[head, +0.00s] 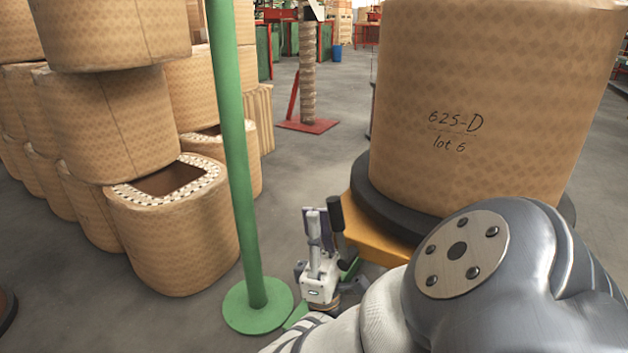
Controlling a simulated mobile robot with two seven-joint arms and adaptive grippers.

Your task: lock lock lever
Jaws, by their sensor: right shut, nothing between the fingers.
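A large tan wrapped coil (475,105), marked "625-D lot 6", stands on a dark round base (365,195) over an orange-yellow frame (378,243). A black cylindrical handle (336,213), which looks like the lock lever, stands up at the frame's left side. My right gripper (314,222) is shut and empty, just left of this handle. I cannot tell whether it touches the handle. My right arm comes in from the lower right and hides the lower part of the frame. My left gripper is out of view.
A green post (238,150) on a round green foot (258,306) stands left of my right gripper. Several tan coils (172,235) are stacked farther left. A brown column (308,80) on a red base stands behind. Clear grey floor lies between.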

